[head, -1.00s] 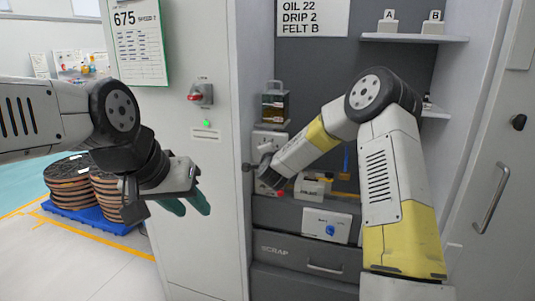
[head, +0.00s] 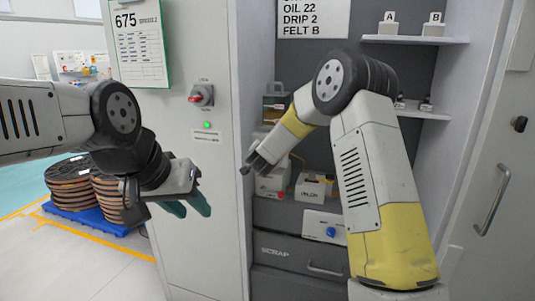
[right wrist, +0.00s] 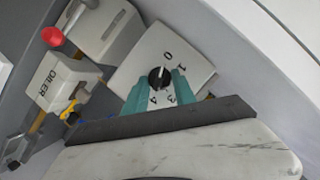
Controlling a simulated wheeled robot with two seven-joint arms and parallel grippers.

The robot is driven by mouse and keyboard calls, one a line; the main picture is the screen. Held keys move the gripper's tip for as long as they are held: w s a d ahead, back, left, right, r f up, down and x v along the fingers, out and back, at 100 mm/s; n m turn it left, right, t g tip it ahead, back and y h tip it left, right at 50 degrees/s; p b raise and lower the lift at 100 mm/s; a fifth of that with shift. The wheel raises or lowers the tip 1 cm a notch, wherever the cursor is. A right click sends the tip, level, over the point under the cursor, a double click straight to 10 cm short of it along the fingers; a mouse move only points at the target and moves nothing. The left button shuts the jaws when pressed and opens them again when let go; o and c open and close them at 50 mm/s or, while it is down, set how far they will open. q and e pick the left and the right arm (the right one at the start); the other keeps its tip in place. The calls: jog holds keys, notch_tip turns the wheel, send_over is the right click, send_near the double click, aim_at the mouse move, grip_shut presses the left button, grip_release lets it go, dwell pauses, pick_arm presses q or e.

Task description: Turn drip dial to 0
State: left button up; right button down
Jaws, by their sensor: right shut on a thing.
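The drip dial is a black round knob (right wrist: 158,77) on a white plate (right wrist: 136,62) with the digits 0, 1, 3 and 4 visible, in the right wrist view. A pale mark shows on the knob, but I cannot tell exactly which digit it points at. My right gripper (right wrist: 161,90) has its teal fingers on either side of the knob, shut on it. In the head view my right forearm and wrist cover the dial. My left gripper (head: 186,205) is open and empty, in front of the grey-white cabinet door, away from the dial.
A sign (head: 313,17) reads OIL 22, DRIP 2, FELT B. Below is a SCRAP drawer (head: 300,256).

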jog(key=shift+f, duration=0.1)
jog(key=c, duration=1)
grip_release()
jog(key=v, duration=0.7)
jog(key=shift+s, duration=0.4)
